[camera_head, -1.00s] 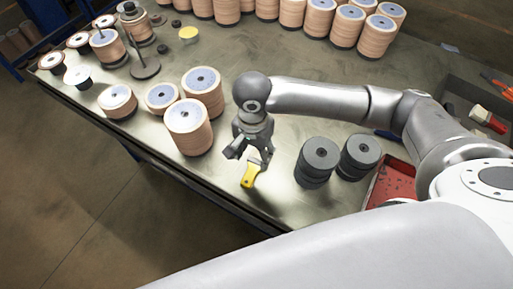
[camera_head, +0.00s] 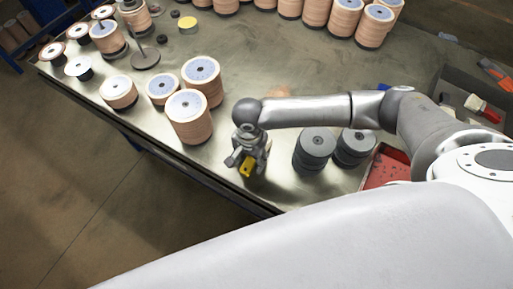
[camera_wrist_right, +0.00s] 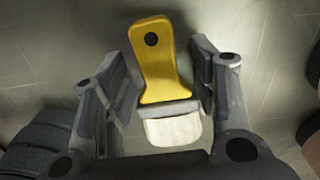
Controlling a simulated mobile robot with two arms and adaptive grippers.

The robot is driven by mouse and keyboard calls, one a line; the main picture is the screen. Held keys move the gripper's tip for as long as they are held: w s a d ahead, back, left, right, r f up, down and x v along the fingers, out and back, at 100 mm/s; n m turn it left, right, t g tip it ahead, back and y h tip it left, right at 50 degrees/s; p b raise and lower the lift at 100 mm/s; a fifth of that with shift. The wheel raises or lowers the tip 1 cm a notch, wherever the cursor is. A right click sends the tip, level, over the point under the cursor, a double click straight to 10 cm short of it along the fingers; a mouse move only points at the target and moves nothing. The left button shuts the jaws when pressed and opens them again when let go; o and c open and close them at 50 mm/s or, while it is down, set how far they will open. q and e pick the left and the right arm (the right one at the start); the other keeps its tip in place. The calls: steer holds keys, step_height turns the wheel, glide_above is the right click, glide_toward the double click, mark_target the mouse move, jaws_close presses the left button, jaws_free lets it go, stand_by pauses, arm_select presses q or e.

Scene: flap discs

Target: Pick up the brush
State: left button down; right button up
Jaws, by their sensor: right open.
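The brush has a yellow handle and pale bristles. It lies on the metal table near the front edge; in the head view only part of the brush (camera_head: 247,168) shows below my gripper. The right wrist view shows the whole brush (camera_wrist_right: 160,62) between the spread fingers, handle pointing up in the picture, bristles nearest the palm. My right gripper (camera_head: 245,163) is open and points down over the brush. In the right wrist view a finger of my gripper (camera_wrist_right: 160,95) stands on each side, apart from the handle on the left and close to it on the right.
Stacks of tan flap discs (camera_head: 189,118) stand left of my right gripper. Dark grey disc stacks (camera_head: 315,150) stand just to its right. A red tray (camera_head: 386,168) is farther right. The table (camera_head: 225,185) is bare toward its front edge.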

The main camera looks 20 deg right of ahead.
steer(key=shift+r, duration=0.1)
steer(key=c, duration=1.1)
